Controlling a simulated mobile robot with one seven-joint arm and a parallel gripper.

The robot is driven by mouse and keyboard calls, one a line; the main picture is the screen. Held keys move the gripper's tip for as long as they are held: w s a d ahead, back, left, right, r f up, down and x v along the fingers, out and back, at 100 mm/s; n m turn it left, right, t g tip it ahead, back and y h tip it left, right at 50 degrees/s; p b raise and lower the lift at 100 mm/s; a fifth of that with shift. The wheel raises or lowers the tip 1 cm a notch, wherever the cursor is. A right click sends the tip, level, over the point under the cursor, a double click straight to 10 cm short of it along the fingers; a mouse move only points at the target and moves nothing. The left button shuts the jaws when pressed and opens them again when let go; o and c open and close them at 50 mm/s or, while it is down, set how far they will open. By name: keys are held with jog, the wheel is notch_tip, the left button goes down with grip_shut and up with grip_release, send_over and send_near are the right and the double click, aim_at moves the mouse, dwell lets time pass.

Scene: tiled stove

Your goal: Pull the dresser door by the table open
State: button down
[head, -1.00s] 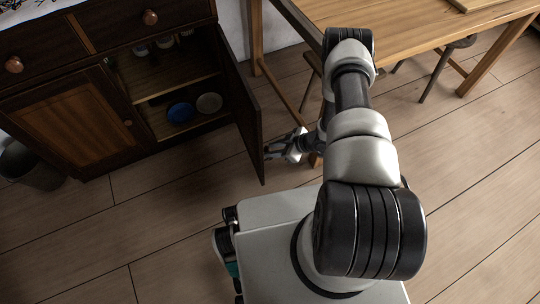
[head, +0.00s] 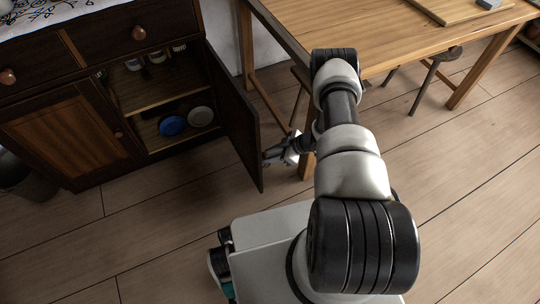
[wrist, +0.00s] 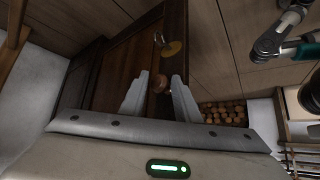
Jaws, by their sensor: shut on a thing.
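The dresser (head: 100,60) stands at the left in the head view. Its right door (head: 236,115), beside the table (head: 400,40), stands wide open, swung out from the front at about a right angle. My gripper (head: 272,155) is at the free edge of this door, on its table side. In the wrist view, the two fingers (wrist: 160,95) are on either side of the round door knob (wrist: 157,82), in front of the dark door panel (wrist: 125,65). My gripper is shut on the knob. The exact finger contact is hard to see.
Inside the dresser are a blue bowl (head: 172,125), a pale bowl (head: 200,116) and jars above. The left door (head: 68,137) is shut. A table leg (head: 308,160) stands close behind my gripper. A stool (head: 440,58) is under the table. A bucket (head: 30,182) stands at left.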

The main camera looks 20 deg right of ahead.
jog(key=w, duration=0.2)
jog(key=shift+w+a+r+t, duration=0.1)
jog(key=shift+w+r+t, duration=0.2)
jog(key=shift+r+t, duration=0.1)
jog(key=c, duration=1.4)
grip_release()
jog(key=shift+w, duration=0.1)
jog(key=shift+r, duration=0.1)
jog(key=s+p+v, duration=0.1)
jog(key=p+v, duration=0.3)
jog(key=v, duration=1.3)
jog(key=shift+d+g+p, duration=0.25)
jog(key=shift+g+p, duration=0.05)
jog(key=shift+p, duration=0.05)
jog(key=shift+s, duration=0.1)
